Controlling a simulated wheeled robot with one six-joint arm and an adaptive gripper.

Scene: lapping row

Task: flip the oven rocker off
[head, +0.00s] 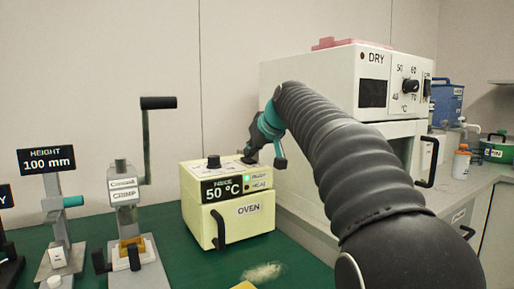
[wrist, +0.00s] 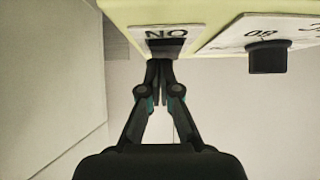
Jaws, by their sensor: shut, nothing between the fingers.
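The small cream oven (head: 263,218) stands on the green bench top, with a 50 °C display (head: 222,189) and a green light lit at the display's right. My gripper (head: 250,160) is at the right end of the oven's top panel. In the wrist view my gripper (wrist: 161,66) is shut and empty, its fingertips right by an upside-down ON label (wrist: 166,33) on the oven. The rocker itself is mostly hidden by the fingertips; I cannot tell its tilt or whether they touch it.
A black knob (head: 214,161) stands on the oven's top left; it also shows in the wrist view (wrist: 267,58). A crimp press (head: 126,205) with a raised handle stands to the left. A large white DRY oven (head: 315,87) rises behind my arm on the right.

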